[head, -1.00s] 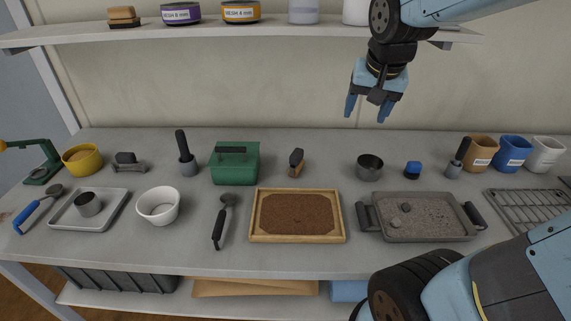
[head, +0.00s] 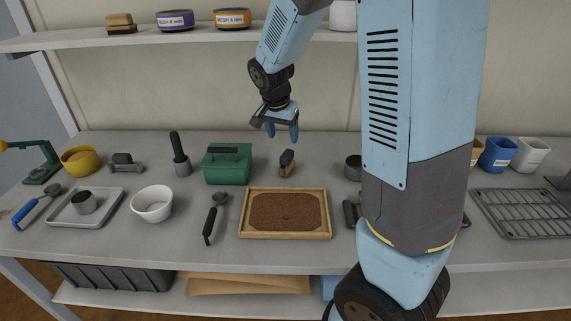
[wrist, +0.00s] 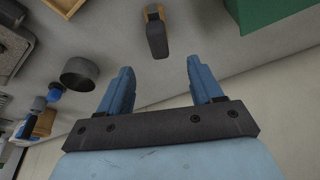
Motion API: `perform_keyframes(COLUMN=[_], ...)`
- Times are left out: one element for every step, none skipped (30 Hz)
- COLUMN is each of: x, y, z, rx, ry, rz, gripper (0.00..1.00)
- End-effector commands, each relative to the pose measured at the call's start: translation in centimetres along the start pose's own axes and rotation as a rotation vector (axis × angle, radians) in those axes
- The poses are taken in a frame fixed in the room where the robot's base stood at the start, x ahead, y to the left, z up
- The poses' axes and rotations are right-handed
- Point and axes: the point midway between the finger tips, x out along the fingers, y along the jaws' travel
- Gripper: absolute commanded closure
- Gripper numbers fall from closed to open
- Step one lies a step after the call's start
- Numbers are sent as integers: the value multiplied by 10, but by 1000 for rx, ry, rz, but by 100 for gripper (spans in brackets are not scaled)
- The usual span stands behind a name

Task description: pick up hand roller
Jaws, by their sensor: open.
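A low grey tool with a black grip on top (head: 125,163) lies at the back left of the bench and looks most like the hand roller, though it is small in view. My gripper (head: 282,131) is open and empty, well to its right and above the bench at the back. Below my gripper stands a small black-handled tool with a tan side (head: 287,162). That tool also shows in the wrist view (wrist: 156,35), beyond the gap between my open fingers (wrist: 159,67) and not between them. The grey tool is not seen in the wrist view.
A green box (head: 227,166) and a dark pestle-like tool in a grey cup (head: 180,160) stand between my gripper and the grey tool. A soil tray (head: 242,225) lies in front. The shelf (head: 70,38) overhangs the back. My arm hides part of the bench's right side.

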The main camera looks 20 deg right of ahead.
Motion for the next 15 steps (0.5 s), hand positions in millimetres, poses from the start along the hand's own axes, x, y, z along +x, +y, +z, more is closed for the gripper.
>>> perform_keyframes(x=[7,11,18,23,28,35,39,44,50,55,59,64,67,70,73], y=[1,1,1,1,1,1,1,1,2,2,2,2,1,2,2], z=[0,1,1,1,0,1,0,0,1,1,1,1,1,1,1], rx=[0,1,1,1,2,2,1,1,1,0,0,0,0,0,0], ry=[-2,-2,-2,-3,-2,-3,-3,-2,-3,-2,-2,-2,-2,-2,-2], rz=[4,4,4,5,4,5,4,4,5,4,4,4,3,3,3], gripper=[35,35,35,35,35,35,35,35,35,35,35,35,35,35,35])
